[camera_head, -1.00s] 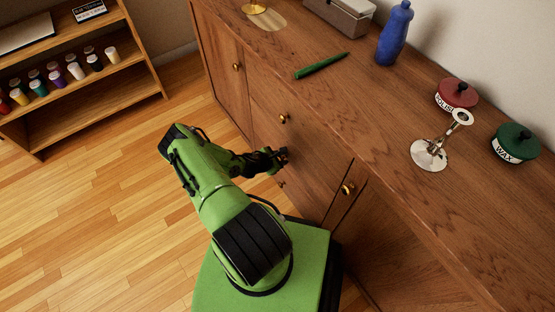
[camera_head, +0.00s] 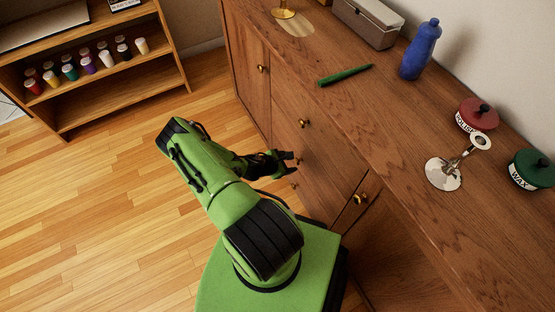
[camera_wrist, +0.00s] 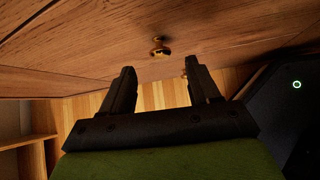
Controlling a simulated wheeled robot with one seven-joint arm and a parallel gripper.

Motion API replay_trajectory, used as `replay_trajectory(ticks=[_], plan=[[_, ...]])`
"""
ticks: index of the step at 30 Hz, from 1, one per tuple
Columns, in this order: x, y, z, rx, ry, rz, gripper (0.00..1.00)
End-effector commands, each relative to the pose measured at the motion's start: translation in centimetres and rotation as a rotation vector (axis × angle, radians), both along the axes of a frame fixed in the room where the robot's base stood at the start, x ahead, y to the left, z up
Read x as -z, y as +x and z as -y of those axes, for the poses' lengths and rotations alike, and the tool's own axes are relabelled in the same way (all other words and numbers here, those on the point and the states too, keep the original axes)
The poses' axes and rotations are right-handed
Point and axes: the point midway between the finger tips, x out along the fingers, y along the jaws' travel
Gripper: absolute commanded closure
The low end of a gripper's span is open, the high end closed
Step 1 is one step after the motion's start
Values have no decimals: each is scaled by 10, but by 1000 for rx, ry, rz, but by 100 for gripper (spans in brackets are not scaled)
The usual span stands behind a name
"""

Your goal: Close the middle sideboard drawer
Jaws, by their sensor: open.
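The wooden sideboard (camera_head: 400,140) has a column of drawers in its front, with brass knobs. The upper drawer's knob (camera_head: 304,123) shows above my gripper, and a lower knob (camera_head: 294,185) shows below it. My gripper (camera_head: 289,163) is open and empty, in front of the middle drawer (camera_head: 318,165), close to its knob. In the wrist view, my gripper (camera_wrist: 160,82) has its two fingers spread below a brass knob (camera_wrist: 160,47), apart from it. A second knob peeks out behind the right finger. The middle drawer looks almost flush; I cannot tell any small gap.
A shelf (camera_head: 110,92) with small jars is at the left. The floor (camera_head: 110,220) between is clear.

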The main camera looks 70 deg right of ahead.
Motion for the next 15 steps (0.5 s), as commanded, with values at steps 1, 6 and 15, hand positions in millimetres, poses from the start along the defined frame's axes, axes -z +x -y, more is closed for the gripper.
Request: replay_trajectory(ticks=[1, 6, 15], plan=[[-16, 6, -9, -5, 0, -1, 39], [-45, 22, -38, -5, 0, 2, 39], [-61, 32, -55, -2, -1, 3, 39]])
